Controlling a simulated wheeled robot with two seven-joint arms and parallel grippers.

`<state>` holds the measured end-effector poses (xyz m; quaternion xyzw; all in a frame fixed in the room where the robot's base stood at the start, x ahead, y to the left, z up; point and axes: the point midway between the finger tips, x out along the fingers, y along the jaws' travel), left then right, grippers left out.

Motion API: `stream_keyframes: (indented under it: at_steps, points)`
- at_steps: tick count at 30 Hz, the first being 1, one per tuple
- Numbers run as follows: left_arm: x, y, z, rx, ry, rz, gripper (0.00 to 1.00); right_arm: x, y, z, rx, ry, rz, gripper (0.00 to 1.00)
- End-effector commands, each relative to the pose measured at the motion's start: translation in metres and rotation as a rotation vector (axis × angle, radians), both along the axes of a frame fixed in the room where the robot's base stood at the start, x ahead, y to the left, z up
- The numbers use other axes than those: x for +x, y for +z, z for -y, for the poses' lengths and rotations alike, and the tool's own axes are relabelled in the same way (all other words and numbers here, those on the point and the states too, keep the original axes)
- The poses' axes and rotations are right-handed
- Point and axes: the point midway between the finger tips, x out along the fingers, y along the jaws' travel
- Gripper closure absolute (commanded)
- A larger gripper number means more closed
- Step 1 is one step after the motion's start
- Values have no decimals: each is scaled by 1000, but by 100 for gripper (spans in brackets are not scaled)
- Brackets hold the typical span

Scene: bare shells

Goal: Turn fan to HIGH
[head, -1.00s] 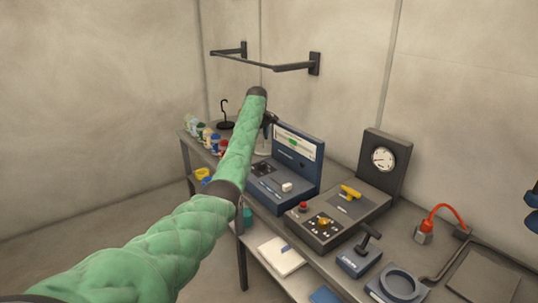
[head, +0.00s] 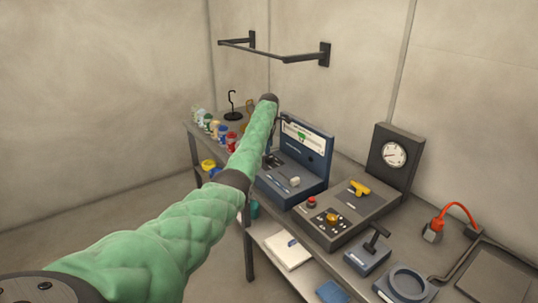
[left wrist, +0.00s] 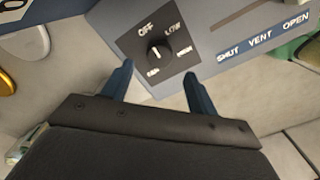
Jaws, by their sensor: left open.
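The fan knob (left wrist: 158,53) is a round black dial on a dark square plate, with labels OFF, LOW and two more that are hard to read. Its pale mark seems to point toward OFF. The plate is on a blue unit with a raised back panel, which also shows in the head view (head: 312,180). My left gripper (left wrist: 158,72) is open and empty; its two blue fingers point at the plate, one on each side of the knob's lower part, apart from it. In the head view my green left arm hides part of the unit. My right gripper is not in view.
Beside the knob is a slot marked SHUT, VENT, OPEN (left wrist: 262,42). In the head view, a grey console (head: 340,218) with a yellow handle stands right of the blue unit. Several small jars (head: 213,125) stand behind the arm. A dark rail (head: 285,57) is on the wall.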

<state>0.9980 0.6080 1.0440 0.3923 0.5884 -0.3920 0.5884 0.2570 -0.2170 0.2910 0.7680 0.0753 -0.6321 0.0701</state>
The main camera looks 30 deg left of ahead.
Motion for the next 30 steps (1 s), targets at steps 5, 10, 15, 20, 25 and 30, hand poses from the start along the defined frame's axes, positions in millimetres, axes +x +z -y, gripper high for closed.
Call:
stream_keyframes:
  at_steps: [5, 10, 15, 20, 25, 30]
  points:
    - [-1, -22, 0, -1, -1, -2, 41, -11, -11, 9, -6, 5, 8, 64]
    - [-1, -42, 0, -1, -1, -3, 41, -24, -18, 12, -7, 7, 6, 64]
    - [0, -52, 0, 0, -1, -1, 41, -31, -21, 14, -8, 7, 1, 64]
    - [0, -55, 0, 0, -1, -1, 41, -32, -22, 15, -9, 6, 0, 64]
    - [0, -55, 0, 0, -1, 0, 49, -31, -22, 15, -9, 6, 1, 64]
    - [0, -54, 0, 0, -1, 0, 83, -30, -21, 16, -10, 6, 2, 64]
